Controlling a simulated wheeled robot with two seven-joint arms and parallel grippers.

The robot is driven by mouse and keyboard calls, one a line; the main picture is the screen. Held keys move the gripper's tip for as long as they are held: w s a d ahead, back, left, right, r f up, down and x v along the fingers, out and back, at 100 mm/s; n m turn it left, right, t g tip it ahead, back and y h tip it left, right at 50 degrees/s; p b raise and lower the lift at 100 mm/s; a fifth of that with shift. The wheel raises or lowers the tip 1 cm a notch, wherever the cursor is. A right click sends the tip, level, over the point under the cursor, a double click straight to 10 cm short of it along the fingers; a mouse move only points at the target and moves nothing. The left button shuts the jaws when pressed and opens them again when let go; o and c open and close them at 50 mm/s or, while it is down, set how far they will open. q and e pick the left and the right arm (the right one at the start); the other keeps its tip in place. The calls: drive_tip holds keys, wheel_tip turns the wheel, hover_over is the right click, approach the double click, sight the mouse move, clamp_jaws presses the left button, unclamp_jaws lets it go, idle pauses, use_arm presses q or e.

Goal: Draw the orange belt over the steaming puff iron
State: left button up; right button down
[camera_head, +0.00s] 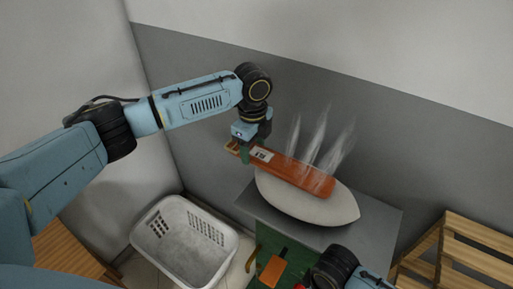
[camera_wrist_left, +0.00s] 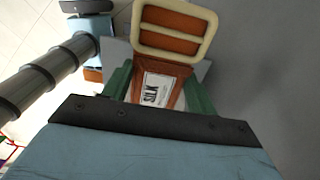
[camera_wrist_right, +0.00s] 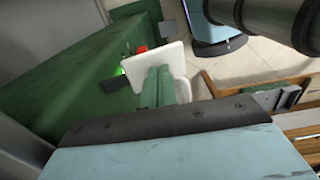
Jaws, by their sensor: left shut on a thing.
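The orange belt (camera_head: 300,178) lies along the top of the pale oval puff iron (camera_head: 310,208). White steam rises around the belt. My left gripper (camera_head: 252,152) is shut on the belt's left end, by its white label. In the left wrist view the label (camera_wrist_left: 157,90) reads SILK, between the green fingers (camera_wrist_left: 160,88). The belt's cream-rimmed buckle (camera_wrist_left: 175,28) sticks out past them. My right gripper's green fingers (camera_wrist_right: 160,88) look shut together, in front of a white plate (camera_wrist_right: 158,62); I cannot tell whether they touch it. In the head view its fingers are hidden.
The puff iron sits on a grey top (camera_head: 375,222) over a green body (camera_head: 268,240). An orange part (camera_head: 272,272) shows on the green front. A white laundry basket (camera_head: 185,240) stands at left, a wooden rack (camera_head: 480,235) at right. A grey wall is behind.

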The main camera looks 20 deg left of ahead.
sight(268, 158)
use_arm(q)
drive_tip(key=shift+w+a, duration=0.1)
drive_tip(key=shift+a, duration=0.7)
drive_tip(key=shift+s+d, duration=0.2)
drive_tip(key=shift+d, duration=0.8)
drive_tip(key=shift+s+d, duration=0.15)
drive_tip(key=shift+d, duration=0.9)
drive_tip(key=shift+s+d, duration=0.2)
drive_tip(key=shift+d, duration=0.8)
drive_tip(key=shift+w+a+f, duration=0.1)
drive_tip(key=shift+w+a, duration=0.05)
drive_tip(key=shift+a, duration=0.85)
drive_tip(key=shift+w+a+f, duration=0.1)
drive_tip(key=shift+w+a, duration=0.1)
drive_tip(key=shift+a, duration=0.85)
drive_tip(key=shift+w+a, duration=0.15)
drive_tip(key=shift+a, duration=0.85)
use_arm(e)
drive_tip(key=shift+d, duration=0.1)
use_arm(q)
drive_tip(key=shift+d, duration=0.15)
drive_tip(key=shift+s+d+f, duration=0.1)
drive_tip(key=shift+s+d, duration=0.15)
drive_tip(key=shift+d, duration=0.75)
drive_tip(key=shift+s+d, duration=0.2)
drive_tip(key=shift+d, duration=0.75)
drive_tip(key=shift+s+d+f, duration=0.1)
drive_tip(key=shift+s+d, duration=0.15)
drive_tip(key=shift+d, duration=0.75)
drive_tip(key=shift+r, duration=0.1)
